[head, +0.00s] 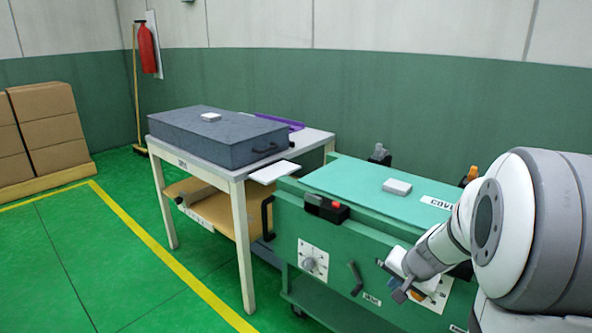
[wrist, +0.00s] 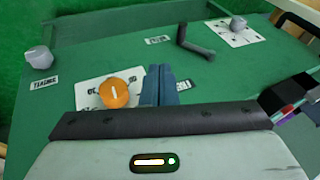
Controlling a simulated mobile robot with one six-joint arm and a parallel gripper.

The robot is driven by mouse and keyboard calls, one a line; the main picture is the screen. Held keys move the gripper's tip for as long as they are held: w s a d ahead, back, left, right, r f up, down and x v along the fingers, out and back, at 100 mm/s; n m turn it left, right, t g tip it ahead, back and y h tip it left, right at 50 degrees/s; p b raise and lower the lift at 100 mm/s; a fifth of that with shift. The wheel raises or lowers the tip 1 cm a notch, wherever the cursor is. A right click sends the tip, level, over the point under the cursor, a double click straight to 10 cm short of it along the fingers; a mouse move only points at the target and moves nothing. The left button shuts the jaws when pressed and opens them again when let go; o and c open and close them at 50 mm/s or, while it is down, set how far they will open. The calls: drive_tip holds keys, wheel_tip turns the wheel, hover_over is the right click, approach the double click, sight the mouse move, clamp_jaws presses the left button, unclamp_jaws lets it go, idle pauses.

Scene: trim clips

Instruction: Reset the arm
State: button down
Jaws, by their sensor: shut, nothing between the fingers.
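My arm reaches in from the right in the head view. My gripper (head: 401,292) is low in front of the green machine's front panel (head: 335,240). In the wrist view my gripper (wrist: 160,78) has its two blue-grey fingers together with nothing between them. An orange knob (wrist: 115,92) on a white plate is just left of the fingers. A dark crank handle (wrist: 193,42) is on the panel beyond them. I cannot tell whether the fingers touch the panel.
The machine's teal top (head: 365,195) carries a small white block (head: 397,187). A table (head: 232,178) with a dark grey case (head: 220,140) stands to its left. Stacked cartons (head: 50,125) are at the far left. The green floor (head: 110,240) at front left is clear.

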drive_tip(key=s+a+r+n+g+p, duration=0.1)
drive_tip(key=s+a+r+p, duration=0.3)
drive_tip(key=r+p, duration=0.5)
drive_tip(key=s+a+r+n+g+p, duration=0.1)
drive_tip(key=s+a+r+n+p, duration=0.3)
drive_tip(key=s+r+p, duration=0.4)
drive_tip(key=s+a+r+n+g+h+p, duration=0.1)
drive_tip(key=s+a+r+n+p, duration=0.2)
drive_tip(key=r, duration=1.5)
drive_tip(key=s+a+p, duration=0.2)
drive_tip(key=s+p, duration=0.2)
drive_tip(key=p, duration=0.2)
drive_tip(key=shift+p, duration=0.3)
